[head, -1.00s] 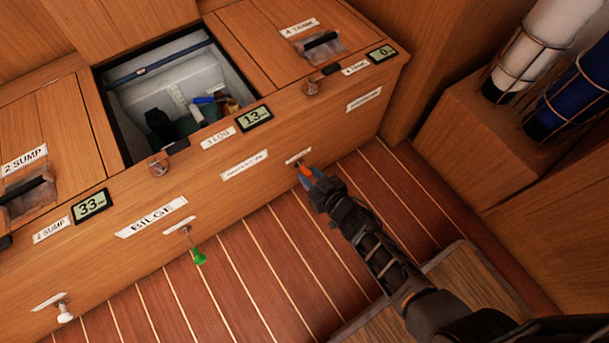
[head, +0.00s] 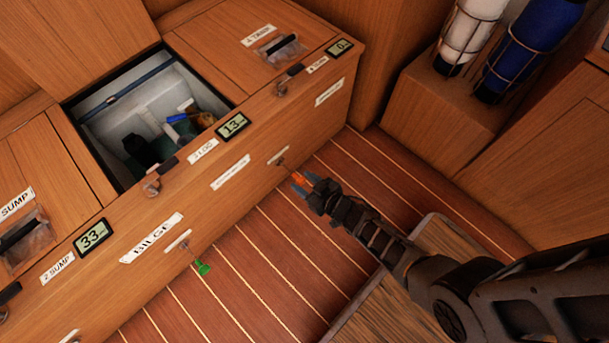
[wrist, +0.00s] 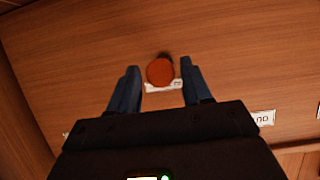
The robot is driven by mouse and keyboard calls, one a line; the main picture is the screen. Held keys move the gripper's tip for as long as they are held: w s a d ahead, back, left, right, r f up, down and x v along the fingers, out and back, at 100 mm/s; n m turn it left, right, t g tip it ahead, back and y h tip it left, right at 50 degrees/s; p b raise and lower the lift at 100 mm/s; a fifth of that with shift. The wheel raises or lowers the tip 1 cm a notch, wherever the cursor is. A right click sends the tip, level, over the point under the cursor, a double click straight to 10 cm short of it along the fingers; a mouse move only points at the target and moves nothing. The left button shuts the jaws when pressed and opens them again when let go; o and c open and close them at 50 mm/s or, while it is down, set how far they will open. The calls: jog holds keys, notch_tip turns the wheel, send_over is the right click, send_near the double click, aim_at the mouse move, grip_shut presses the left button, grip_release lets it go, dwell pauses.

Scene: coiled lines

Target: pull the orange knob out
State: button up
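The orange knob (head: 299,178) stands out from the front of the wooden locker on a thin stem, below a small white label. In the wrist view the knob (wrist: 160,72) is a round orange end between the two blue fingertips. My gripper (head: 306,183) is at the knob, with one finger on each side. The wrist view shows my gripper (wrist: 160,68) open, with a narrow gap between the knob and each finger. The knob's stem is mostly hidden behind it in the wrist view.
A green knob (head: 203,268) hangs out on a stem below the BILGE label (head: 152,238). An open hatch (head: 150,105) shows items inside the locker. White and blue cylinders (head: 528,45) stand in racks at upper right. Striped floor (head: 270,255) lies free below the locker front.

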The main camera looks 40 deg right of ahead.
jog(key=shift+o, duration=0.7)
jog(key=shift+r, duration=0.1)
jog(key=shift+s+r+p, duration=0.15)
jog(key=shift+s+p, duration=0.1)
jog(key=shift+p, duration=0.05)
jog(key=p+v, duration=0.3)
jog(key=v, duration=0.4)
jog(key=shift+p, duration=0.3)
jog(key=shift+s, duration=0.15)
